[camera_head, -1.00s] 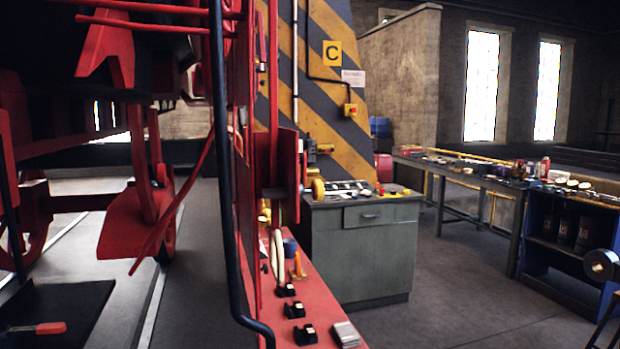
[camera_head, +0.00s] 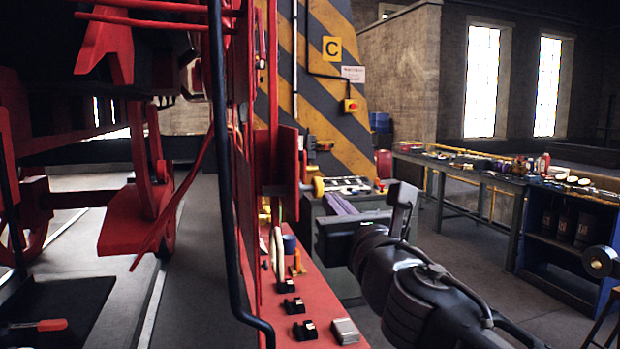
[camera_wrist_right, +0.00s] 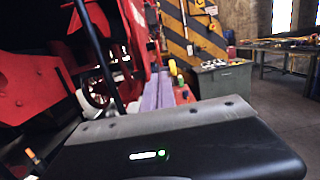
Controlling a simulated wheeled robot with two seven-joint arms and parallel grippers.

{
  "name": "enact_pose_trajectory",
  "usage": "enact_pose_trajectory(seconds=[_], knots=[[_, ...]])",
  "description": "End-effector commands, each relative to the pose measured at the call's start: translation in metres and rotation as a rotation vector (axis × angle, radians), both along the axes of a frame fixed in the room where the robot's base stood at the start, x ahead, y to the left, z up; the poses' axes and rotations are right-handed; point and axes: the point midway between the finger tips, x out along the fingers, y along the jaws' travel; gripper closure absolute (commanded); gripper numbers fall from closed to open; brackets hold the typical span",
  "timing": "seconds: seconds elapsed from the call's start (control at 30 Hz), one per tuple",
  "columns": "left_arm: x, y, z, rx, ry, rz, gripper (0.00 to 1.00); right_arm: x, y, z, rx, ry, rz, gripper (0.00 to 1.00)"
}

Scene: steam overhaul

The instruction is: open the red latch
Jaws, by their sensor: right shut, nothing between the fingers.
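My right gripper (camera_head: 332,197) comes in from the lower right, in front of the grey cabinet. Its two purple fingers are shut together with nothing between them; they also show in the wrist view (camera_wrist_right: 160,77). They point away toward the red upright panel (camera_head: 287,160) at the locomotive's side and are apart from it in the head view. I cannot single out the red latch for sure; the panel is seen nearly edge-on, so its face is mostly hidden. My left gripper is not in view.
A dark vertical handrail (camera_head: 222,160) stands left of the panel. A red ledge (camera_head: 318,303) with black clips and a small metal block lies below. The striped pillar (camera_head: 340,120) is behind. A long workbench (camera_head: 470,173) is at the right, with open floor before it.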

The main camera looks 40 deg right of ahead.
Motion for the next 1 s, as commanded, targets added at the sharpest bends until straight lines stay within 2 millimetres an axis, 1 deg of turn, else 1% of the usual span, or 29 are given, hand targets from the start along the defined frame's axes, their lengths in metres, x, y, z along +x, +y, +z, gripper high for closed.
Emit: enact_pose_trajectory(seconds=[0.17,0.27,0.5,0.7,0.83,1.0], knots=[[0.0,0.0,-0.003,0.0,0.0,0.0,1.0,0.013,-0.004,0.0,0.001,0.002,0.002,1.0],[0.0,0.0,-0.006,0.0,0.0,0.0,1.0,0.027,-0.008,0.001,0.002,0.002,0.003,1.0],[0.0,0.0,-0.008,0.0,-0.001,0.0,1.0,0.071,-0.023,0.008,0.002,0.003,0.003,1.0],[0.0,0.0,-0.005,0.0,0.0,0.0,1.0,0.106,-0.036,0.014,0.002,0.002,0.003,1.0],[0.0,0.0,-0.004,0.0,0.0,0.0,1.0,0.121,-0.042,0.016,0.003,0.001,0.001,1.0],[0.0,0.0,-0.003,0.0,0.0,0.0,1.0,0.13,-0.045,0.017,0.002,-0.001,0.002,1.0]])
